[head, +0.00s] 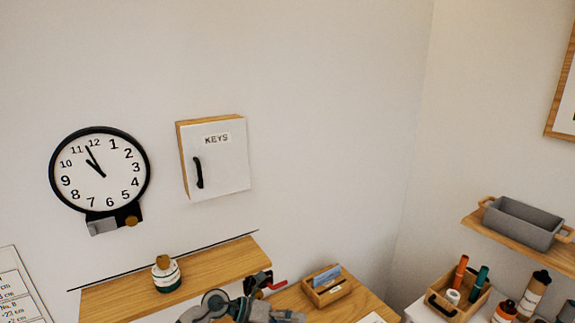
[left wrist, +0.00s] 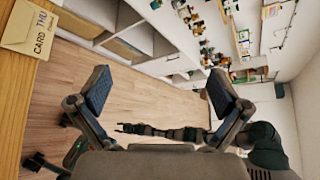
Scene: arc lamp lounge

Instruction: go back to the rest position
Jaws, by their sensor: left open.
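My left gripper (left wrist: 158,93) is open in the left wrist view, with its two dark-padded fingers far apart and nothing between them. Wood floor and shelving show beyond the fingers. In the head view, grey and teal parts of an arm of mine show at the bottom edge, in front of the desk and the wooden wall shelf (head: 215,268); the fingers are not clear there. A dark arm stretches across the lower middle of the left wrist view; its tip is too small to read.
A clock (head: 100,171) and a key cabinet (head: 213,158), door shut, hang on the wall. A white-and-green jar (head: 166,275) stands on the wall shelf. A wooden card box (head: 327,288) sits on the desk. A grey bin (head: 522,224) stands on the right shelf. An envelope (left wrist: 28,28) lies on wood.

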